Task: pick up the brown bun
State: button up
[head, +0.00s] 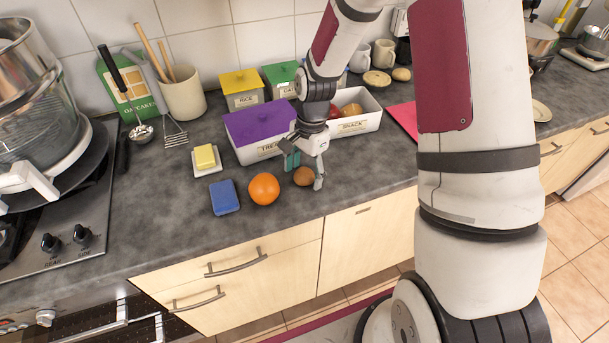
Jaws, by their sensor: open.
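The brown bun (304,177) is a small round thing on the grey counter near its front edge, just right of the orange. My gripper (306,171) is open and points down over it, with one finger at the bun's left and the other at its right. The fingers appear to straddle the bun, but I cannot tell whether either touches it. The bun rests on the counter, its top partly close under the gripper.
An orange (264,189), a blue sponge (225,197) and butter on a dish (205,158) lie to the left. A purple-lidded treats box (259,124) and a white snack box (364,120) stand close behind my gripper. A red mat (404,117) lies at the right.

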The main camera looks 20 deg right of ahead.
jog(key=c, duration=1.2)
jog(key=shift+c, duration=0.2)
jog(key=shift+r, duration=0.15)
